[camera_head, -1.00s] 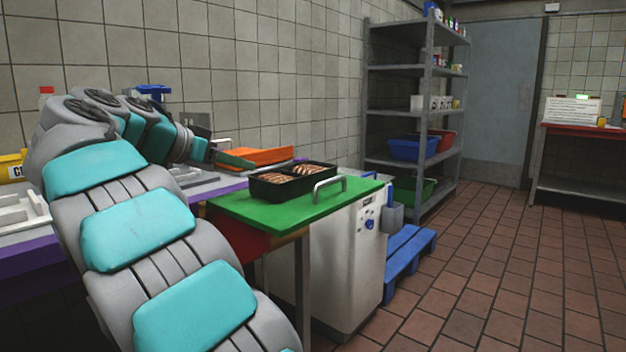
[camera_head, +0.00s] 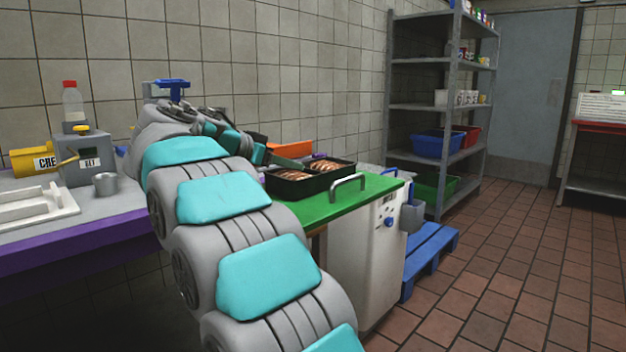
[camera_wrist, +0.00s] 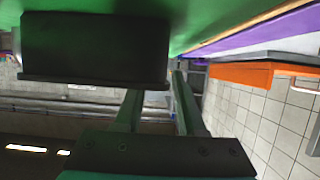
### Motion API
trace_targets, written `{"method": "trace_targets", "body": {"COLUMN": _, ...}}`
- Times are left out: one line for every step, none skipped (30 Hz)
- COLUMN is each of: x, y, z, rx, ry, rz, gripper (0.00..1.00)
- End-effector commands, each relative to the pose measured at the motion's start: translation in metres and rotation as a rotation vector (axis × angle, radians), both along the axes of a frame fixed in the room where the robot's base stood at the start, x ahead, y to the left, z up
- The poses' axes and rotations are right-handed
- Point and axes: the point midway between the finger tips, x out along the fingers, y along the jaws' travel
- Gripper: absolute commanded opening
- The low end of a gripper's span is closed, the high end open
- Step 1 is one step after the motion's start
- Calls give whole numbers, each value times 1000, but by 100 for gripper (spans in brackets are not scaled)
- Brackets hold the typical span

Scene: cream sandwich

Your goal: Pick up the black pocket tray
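The black pocket tray (camera_head: 318,185) lies on the green board (camera_head: 352,199) and holds browned bread pieces in its two pockets. In the wrist view the tray (camera_wrist: 95,45) fills the upper left, upside down, its dark side and rim close to my fingers. My gripper (camera_head: 290,163) is at the tray's far left side in the head view, partly hidden by my arm and the tray. In the wrist view my gripper (camera_wrist: 155,85) shows two fingers spread apart, with the tips beside the tray's rim. I cannot tell whether they touch it.
An orange item (camera_head: 291,148) lies behind my gripper. A metal handle (camera_head: 347,183) stands at the board's right end. The purple-edged counter (camera_head: 85,236) to the left carries a metal pot (camera_head: 105,184), a grey box and a bottle. The floor at right is clear.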

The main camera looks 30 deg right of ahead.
Motion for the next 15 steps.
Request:
{"method": "trace_targets", "body": {"x": 0, "y": 0, "z": 0, "rx": 0, "ry": 0, "rz": 1, "gripper": 39}}
{"method": "trace_targets", "body": {"x": 0, "y": 0, "z": 0, "rx": 0, "ry": 0, "rz": 0, "gripper": 39}}
{"method": "trace_targets", "body": {"x": 0, "y": 0, "z": 0, "rx": 0, "ry": 0, "rz": 0, "gripper": 39}}
{"method": "trace_targets", "body": {"x": 0, "y": 0, "z": 0, "rx": 0, "ry": -1, "rz": 0, "gripper": 39}}
{"method": "trace_targets", "body": {"x": 0, "y": 0, "z": 0, "rx": 0, "ry": -1, "rz": 0, "gripper": 39}}
{"method": "trace_targets", "body": {"x": 0, "y": 0, "z": 0, "rx": 0, "ry": 0, "rz": 0, "gripper": 34}}
{"method": "trace_targets", "body": {"x": 0, "y": 0, "z": 0, "rx": 0, "ry": -1, "rz": 0, "gripper": 31}}
{"method": "trace_targets", "body": {"x": 0, "y": 0, "z": 0, "rx": 0, "ry": -1, "rz": 0, "gripper": 28}}
{"method": "trace_targets", "body": {"x": 0, "y": 0, "z": 0, "rx": 0, "ry": -1, "rz": 0, "gripper": 23}}
{"method": "trace_targets", "body": {"x": 0, "y": 0, "z": 0, "rx": 0, "ry": -1, "rz": 0, "gripper": 20}}
{"method": "trace_targets", "body": {"x": 0, "y": 0, "z": 0, "rx": 0, "ry": -1, "rz": 0, "gripper": 16}}
{"method": "trace_targets", "body": {"x": 0, "y": 0, "z": 0, "rx": 0, "ry": -1, "rz": 0, "gripper": 12}}
{"method": "trace_targets", "body": {"x": 0, "y": 0, "z": 0, "rx": 0, "ry": -1, "rz": 0, "gripper": 8}}
{"method": "trace_targets", "body": {"x": 0, "y": 0, "z": 0, "rx": 0, "ry": -1, "rz": 0, "gripper": 5}}
{"method": "trace_targets", "body": {"x": 0, "y": 0, "z": 0, "rx": 0, "ry": -1, "rz": 0, "gripper": 0}}
